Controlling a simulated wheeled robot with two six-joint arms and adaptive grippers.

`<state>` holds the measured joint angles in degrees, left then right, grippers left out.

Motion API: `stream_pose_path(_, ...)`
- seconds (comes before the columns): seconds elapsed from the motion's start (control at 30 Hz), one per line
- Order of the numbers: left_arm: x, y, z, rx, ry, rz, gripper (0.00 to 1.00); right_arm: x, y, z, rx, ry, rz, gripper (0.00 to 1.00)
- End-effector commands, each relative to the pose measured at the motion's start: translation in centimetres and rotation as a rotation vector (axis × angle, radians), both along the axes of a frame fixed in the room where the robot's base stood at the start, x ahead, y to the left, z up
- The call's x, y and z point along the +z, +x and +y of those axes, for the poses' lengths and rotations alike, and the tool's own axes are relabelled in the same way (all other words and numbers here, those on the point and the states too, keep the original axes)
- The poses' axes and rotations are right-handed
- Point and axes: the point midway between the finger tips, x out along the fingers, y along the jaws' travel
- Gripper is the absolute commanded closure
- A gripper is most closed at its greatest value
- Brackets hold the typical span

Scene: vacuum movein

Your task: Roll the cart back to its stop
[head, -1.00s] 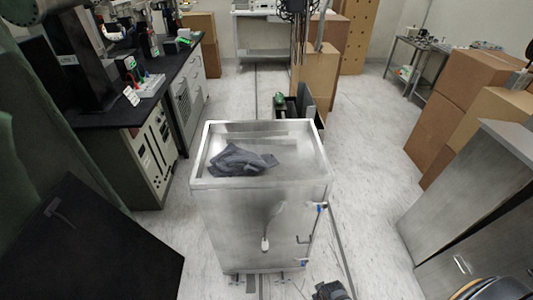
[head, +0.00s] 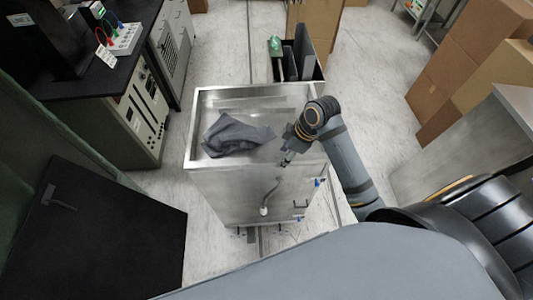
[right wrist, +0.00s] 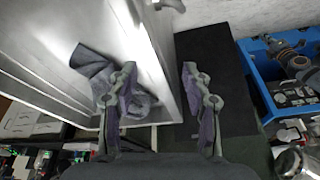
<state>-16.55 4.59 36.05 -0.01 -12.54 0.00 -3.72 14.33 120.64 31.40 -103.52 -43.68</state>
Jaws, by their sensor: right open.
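The steel cart (head: 232,192) stands upright on the floor in the middle of the head view, with a shallow rimmed top. A crumpled grey cloth (head: 235,138) lies on that top. My right gripper (head: 287,160) is at the cart's near right top edge, pointing down and partly hidden by its wrist. In the right wrist view my right gripper (right wrist: 160,68) is open, and the cart's edge (right wrist: 160,65) runs between its fingers. I cannot tell whether either finger touches it. The cloth also shows behind the left finger (right wrist: 92,62). My left gripper is out of view.
A black lab bench (head: 95,75) and a dark panel (head: 95,240) are on the left. Cardboard boxes (head: 470,60) and a steel cabinet (head: 480,140) are on the right. A dark open bin (head: 303,62) stands behind the cart. A floor strip (head: 249,50) runs behind the cart.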

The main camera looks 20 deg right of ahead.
Motion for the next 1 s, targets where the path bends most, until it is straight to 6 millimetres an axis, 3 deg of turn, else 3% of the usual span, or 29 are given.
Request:
stream_pose_path(0.2, 0.1, -1.4, 0.1, 0.001, 0.001, 0.021, 1.00, 3.2, 2.1, 0.4, 0.265, 0.040, -0.039, 0.51)
stream_pose_path(0.37, 0.1, -1.6, 0.1, 0.001, 0.001, 0.024, 1.00, 3.4, 2.2, 0.6, 0.297, 0.048, -0.043, 0.51)
stream_pose_path(0.47, 0.2, -1.5, 0.0, 0.001, 0.001, 0.023, 1.00, 2.6, 2.3, 1.0, 0.295, 0.051, -0.041, 0.51)
stream_pose_path(0.8, 1.3, -1.5, 0.0, 0.001, 0.001, 0.023, 1.00, -3.6, 2.9, 3.5, 0.292, 0.052, -0.039, 0.51)
stream_pose_path(1.0, 1.5, -1.5, 0.0, 0.001, 0.001, 0.022, 1.00, -5.9, 3.2, 4.3, 0.292, 0.047, -0.041, 0.51)
